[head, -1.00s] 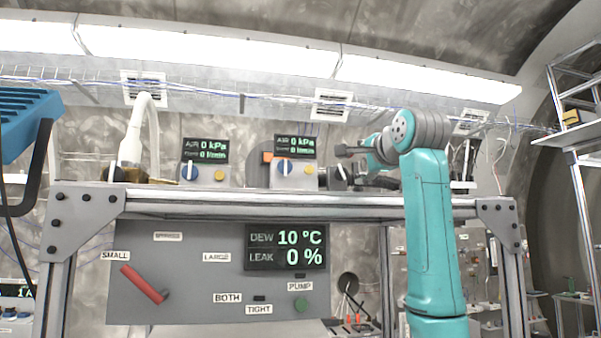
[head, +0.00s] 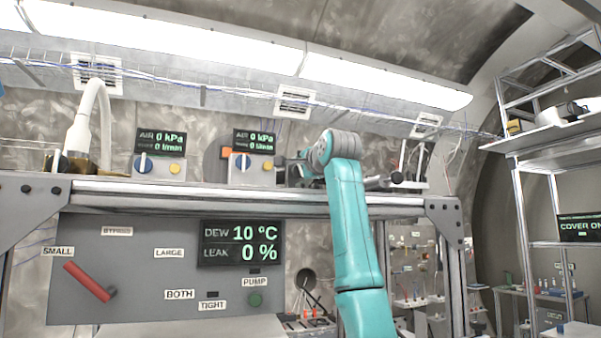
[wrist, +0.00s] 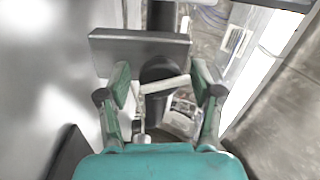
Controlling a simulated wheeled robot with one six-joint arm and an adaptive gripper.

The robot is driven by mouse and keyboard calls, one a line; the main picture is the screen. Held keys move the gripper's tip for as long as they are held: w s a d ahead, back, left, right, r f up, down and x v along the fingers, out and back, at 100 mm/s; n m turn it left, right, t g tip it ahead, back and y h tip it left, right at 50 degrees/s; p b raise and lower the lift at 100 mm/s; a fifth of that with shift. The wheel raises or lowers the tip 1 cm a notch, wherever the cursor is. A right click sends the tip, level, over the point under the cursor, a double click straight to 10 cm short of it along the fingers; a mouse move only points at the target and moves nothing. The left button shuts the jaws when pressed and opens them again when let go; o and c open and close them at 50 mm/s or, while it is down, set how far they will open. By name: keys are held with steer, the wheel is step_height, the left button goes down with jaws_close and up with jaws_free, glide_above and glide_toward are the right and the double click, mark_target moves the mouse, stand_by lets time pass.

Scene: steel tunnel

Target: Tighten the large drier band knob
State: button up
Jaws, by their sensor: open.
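My gripper (wrist: 162,92) is open in the wrist view, with one green finger on each side. Between and beyond the fingers is a dark round post with a pale bar across it (wrist: 165,84). A flat grey plate (wrist: 140,48) lies just past the fingertips. I cannot tell whether any of these is the band knob, or whether the fingers touch them. In the head view my teal arm rises in front of the bench top, and its end is partly hidden among dark fittings. A dark and grey fitting (head: 385,182) shows right of the arm.
The bench's front panel (head: 130,285) has a red lever (head: 90,282), a green button (head: 255,300) and a display (head: 241,244) reading DEW 10 °C, LEAK 0 %. Two gauge boxes (head: 160,160) and a white curved hose (head: 88,115) stand on top. Shelving (head: 545,135) stands right.

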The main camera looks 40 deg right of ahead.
steer(key=c, duration=1.2)
steer(key=shift+o, duration=0.2)
steer(key=shift+m, duration=0.8)
steer(key=o, duration=1.2)
steer(key=shift+c, duration=0.2)
steer(key=v, duration=1.2)
